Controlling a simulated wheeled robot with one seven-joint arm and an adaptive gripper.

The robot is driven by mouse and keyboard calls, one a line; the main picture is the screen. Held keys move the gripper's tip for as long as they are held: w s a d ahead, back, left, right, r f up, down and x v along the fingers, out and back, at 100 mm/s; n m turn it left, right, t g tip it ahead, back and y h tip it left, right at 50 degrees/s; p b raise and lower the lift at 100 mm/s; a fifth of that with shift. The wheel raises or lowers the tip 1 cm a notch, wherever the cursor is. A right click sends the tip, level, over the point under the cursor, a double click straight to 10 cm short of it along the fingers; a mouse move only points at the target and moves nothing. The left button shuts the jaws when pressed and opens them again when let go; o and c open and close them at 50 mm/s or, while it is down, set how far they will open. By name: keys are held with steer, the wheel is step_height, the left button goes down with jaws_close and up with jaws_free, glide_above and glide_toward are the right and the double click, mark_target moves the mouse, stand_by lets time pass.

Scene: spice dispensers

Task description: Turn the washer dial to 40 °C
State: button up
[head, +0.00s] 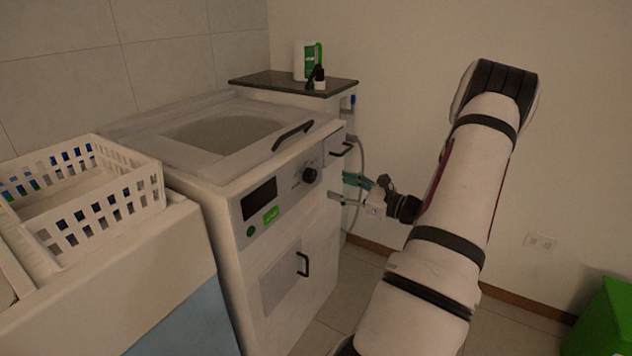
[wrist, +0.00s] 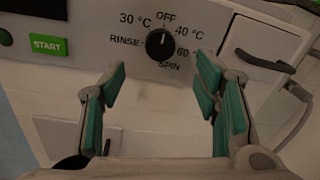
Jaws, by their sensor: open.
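The washer dial (wrist: 160,44) is a round black knob on the washer's white front panel, with OFF, 40 °C, 60 °C, SPIN, RINSE and 30 °C printed around it. Its pale pointer mark appears to face up toward OFF. The 40 °C label (wrist: 189,32) is at its upper right. In the head view the dial (head: 310,175) is at the right of the panel. My gripper (wrist: 162,68) is open and empty, its teal fingers on either side below the dial and apart from it. In the head view my gripper (head: 348,189) is right of the dial, in front of the washer.
A green START button (wrist: 48,45) is left of the dial, and a drawer with a dark handle (wrist: 264,60) is to its right. The washer lid has a black handle (head: 293,135). A white basket (head: 100,212) stands at left. A green bin (head: 606,318) is at lower right.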

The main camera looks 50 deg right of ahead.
mark_target(313, 176)
steer(key=w+b, duration=0.1)
steer(key=w, duration=0.7)
steer(key=shift+w, duration=0.35)
steer(key=shift+c, duration=0.6)
steer(key=c, duration=1)
